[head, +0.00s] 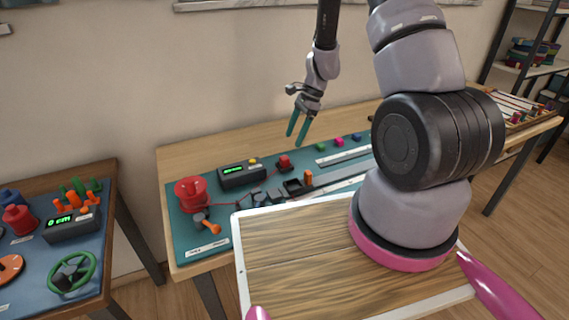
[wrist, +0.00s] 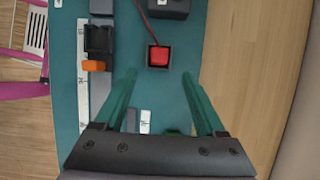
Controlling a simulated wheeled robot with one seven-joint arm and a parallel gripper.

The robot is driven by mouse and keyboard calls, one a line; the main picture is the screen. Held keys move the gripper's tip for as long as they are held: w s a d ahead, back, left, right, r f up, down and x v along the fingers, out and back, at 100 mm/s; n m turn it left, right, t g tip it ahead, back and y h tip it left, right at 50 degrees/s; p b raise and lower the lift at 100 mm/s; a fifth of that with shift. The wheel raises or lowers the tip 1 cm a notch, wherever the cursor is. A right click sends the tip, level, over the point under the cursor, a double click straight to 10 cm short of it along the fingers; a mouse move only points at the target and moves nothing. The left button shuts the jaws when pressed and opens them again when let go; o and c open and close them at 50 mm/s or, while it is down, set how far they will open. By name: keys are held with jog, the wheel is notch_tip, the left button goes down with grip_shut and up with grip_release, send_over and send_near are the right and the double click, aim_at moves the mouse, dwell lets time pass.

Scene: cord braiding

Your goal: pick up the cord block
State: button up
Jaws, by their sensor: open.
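My gripper (head: 296,138) is open and empty above the teal mat, its two green fingers pointing down. In the wrist view its fingertips (wrist: 159,75) stand either side of a strip of mat, just short of a red square piece (wrist: 158,56) in a dark base. A red cord runs to that piece, which also shows in the head view (head: 284,161). An orange block (head: 308,177) sits beside a dark holder; it also shows in the wrist view (wrist: 93,66). Green (head: 320,147), pink (head: 339,142) and blue (head: 357,136) blocks lie farther right. I cannot tell which is the cord block.
A dark display box (head: 241,175) and a red spool (head: 190,193) stand on the mat's left part. A wooden tray (head: 300,250) is in front. A second bench at left holds a green wheel (head: 72,273). A wall rises behind the table.

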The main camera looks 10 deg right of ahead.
aim_at(285, 157)
jog(key=x, duration=0.8)
jog(key=shift+a, duration=0.1)
grip_shut()
